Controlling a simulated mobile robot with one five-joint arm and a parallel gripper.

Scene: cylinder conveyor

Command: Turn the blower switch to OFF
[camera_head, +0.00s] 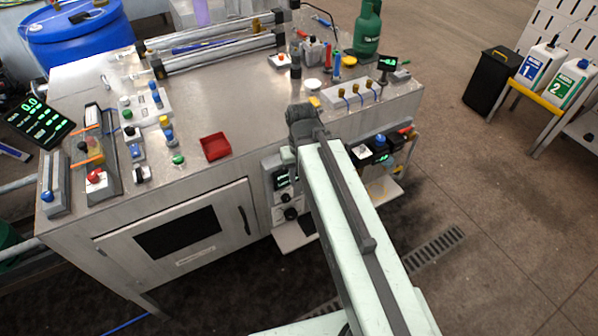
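The blower switch cannot be singled out for certain, as no label is readable at this size. A small box with a black knob (141,174) sits near the front left of the steel bench (235,110). A red knob (96,177) is on a grey unit to its left. Black dials (290,213) are on a panel under the bench front, partly hidden by my arm. My gripper (303,113) is at the far end of my pale green arm, over the bench's front edge, apart from both knobs. Its fingers are not clearly visible.
A red tray (215,146) and a green button (178,159) lie between my gripper and the black knob. Long metal cylinders (215,50) line the back. A green gas bottle (368,28) stands at the back right. Floor to the right is clear up to a black bin (490,80).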

